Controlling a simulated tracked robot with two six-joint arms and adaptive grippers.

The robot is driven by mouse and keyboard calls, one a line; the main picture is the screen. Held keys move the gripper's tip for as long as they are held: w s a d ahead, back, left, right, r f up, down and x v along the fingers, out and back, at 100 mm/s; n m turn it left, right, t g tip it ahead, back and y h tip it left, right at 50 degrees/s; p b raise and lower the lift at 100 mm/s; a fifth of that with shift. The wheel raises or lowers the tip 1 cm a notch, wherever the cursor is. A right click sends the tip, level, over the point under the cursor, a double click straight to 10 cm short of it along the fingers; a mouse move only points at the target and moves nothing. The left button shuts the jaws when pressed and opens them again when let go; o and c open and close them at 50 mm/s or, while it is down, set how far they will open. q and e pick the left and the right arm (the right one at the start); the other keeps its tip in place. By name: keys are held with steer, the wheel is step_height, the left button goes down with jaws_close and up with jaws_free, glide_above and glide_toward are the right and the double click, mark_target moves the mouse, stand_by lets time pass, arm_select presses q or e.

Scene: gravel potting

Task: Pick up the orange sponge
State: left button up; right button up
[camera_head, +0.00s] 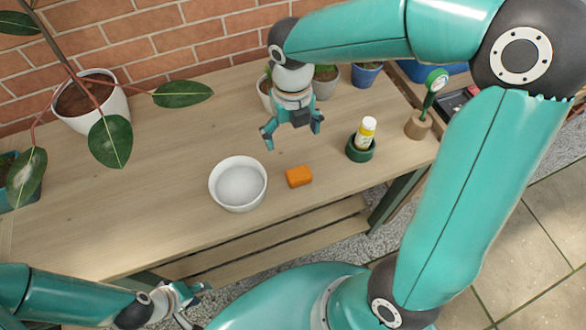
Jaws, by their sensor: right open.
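The orange sponge (299,176) lies flat on the wooden table, just right of a white bowl (238,184). My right gripper (293,136) is open and empty above the table, a little behind the sponge and apart from it. Its fingers point down and are spread. My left gripper (188,306) is at the bottom left, in front of the table's front edge and well away from the sponge. Its fingers are small and partly overlapped by my own arm, so its opening is unclear.
A yellow and white bottle (366,133) stands in a green holder (360,151) right of the sponge. Small pots, including a blue pot (366,75), stand behind my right gripper. A white plant pot (92,105) is at the back left. The table (130,185) left of the bowl is clear.

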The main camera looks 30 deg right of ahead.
mark_target(298, 170)
steer(key=f, duration=1.1)
steer(key=shift+s+d+f, duration=0.1)
steer(key=shift+s+d, duration=0.3)
step_height(298, 170, down, 4)
steer(key=shift+d+f+b, duration=0.1)
steer(key=shift+f+b, duration=0.15)
steer(key=shift+b, duration=0.25)
steer(key=c, duration=1.1)
steer(key=shift+r, duration=0.15)
steer(key=shift+r, duration=0.4)
step_height(298, 170, up, 19)
steer(key=p, duration=0.1)
steer(key=shift+p, duration=0.35)
